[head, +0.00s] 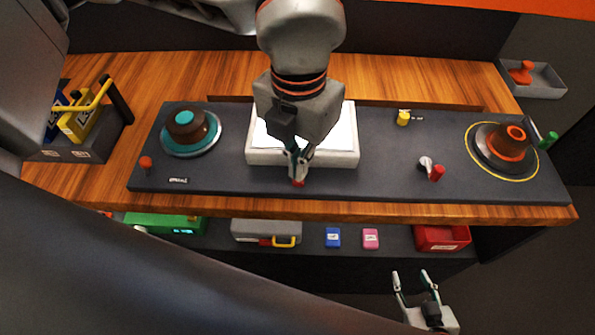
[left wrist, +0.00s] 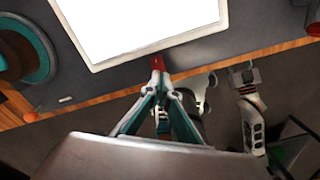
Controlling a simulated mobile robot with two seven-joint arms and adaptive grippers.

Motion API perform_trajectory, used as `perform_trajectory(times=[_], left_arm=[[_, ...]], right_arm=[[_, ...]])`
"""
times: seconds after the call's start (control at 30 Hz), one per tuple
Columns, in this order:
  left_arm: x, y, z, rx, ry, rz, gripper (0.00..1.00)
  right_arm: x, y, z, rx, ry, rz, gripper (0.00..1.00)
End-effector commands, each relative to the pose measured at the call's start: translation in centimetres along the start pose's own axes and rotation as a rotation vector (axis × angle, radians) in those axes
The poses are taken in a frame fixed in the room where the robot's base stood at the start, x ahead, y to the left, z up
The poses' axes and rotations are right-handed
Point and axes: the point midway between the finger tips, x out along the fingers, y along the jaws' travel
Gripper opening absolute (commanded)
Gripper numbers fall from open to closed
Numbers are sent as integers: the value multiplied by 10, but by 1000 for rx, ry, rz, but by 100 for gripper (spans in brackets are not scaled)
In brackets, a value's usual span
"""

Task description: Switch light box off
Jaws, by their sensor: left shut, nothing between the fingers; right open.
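The light box (head: 350,160) is a white-framed panel in the middle of the dark console, and its face glows white. It also shows in the left wrist view (left wrist: 150,25), brightly lit. A small red switch (left wrist: 157,62) sits at the box's near edge, just beyond my left fingertips. In the head view the red switch (head: 298,183) is partly hidden by my left gripper (head: 299,172). My left gripper is shut and empty, pointing down at the switch; I cannot tell whether they touch. My right gripper (head: 415,281) is open and empty, low in front of the bench.
A teal-and-brown trackball (head: 187,128) is on the left of the console, an orange one (head: 502,146) on the right. Red (head: 436,173) and yellow (head: 403,118) knobs stand between. A lower shelf holds a grey case (head: 262,230) and a red bin (head: 442,238).

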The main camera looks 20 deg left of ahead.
Motion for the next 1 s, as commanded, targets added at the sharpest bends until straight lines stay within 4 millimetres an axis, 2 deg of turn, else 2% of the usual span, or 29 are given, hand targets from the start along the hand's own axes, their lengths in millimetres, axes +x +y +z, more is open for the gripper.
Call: perform_trajectory(times=[1.0], left_arm=[[4, 0, 0, 0, 0, 0, 0]], right_arm=[[2, -1, 8, 0, -8, -1, 42]])
